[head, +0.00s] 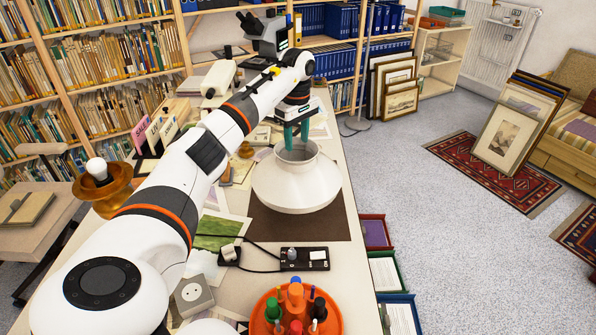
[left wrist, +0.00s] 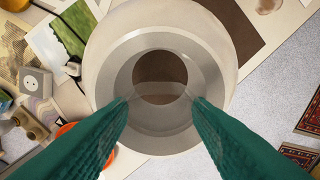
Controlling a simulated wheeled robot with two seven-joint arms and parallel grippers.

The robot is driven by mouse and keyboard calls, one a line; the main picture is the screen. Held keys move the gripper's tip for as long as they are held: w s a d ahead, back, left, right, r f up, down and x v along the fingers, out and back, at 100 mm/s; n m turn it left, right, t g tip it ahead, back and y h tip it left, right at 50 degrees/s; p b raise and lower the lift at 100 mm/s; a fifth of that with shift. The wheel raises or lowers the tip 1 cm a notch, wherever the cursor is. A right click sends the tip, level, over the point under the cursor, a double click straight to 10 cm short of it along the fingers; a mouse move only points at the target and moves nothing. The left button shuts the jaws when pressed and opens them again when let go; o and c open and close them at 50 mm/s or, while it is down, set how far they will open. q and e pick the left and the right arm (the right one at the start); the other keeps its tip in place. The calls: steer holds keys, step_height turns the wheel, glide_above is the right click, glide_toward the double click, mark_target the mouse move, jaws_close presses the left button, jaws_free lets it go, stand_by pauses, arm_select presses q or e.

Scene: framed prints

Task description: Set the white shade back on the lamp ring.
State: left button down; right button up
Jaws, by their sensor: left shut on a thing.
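The white shade (head: 297,190) is a wide cone with a narrow round collar, upright over a brown mat (head: 300,225) on the table. I cannot tell whether it touches the mat. My left gripper (head: 296,139) has its green fingers at the collar and is shut on the shade. In the left wrist view the shade (left wrist: 104,62) is seen from above, with brown showing through its opening and the fingertips (left wrist: 160,100) on its near side. The lamp (head: 104,187) has an amber body and a bare white bulb, at the table's left. I cannot make out its ring. My right gripper is not in view.
An orange carousel (head: 296,314) of tools stands at the table's near edge, with a power strip (head: 304,259) behind it. My left arm crosses between shade and lamp. Card files (head: 155,135), a white device (head: 218,78) and a microscope (head: 265,35) fill the back.

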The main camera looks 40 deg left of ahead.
mark_target(297, 170)
arm_select(q)
steer(key=shift+f, duration=0.7)
step_height(297, 170, down, 9)
steer(key=shift+f+p, duration=0.2)
steer(key=shift+p, duration=0.4)
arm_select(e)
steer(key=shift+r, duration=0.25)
arm_select(q)
steer(key=shift+f, duration=0.1)
steer(key=c, duration=0.7)
jaws_free()
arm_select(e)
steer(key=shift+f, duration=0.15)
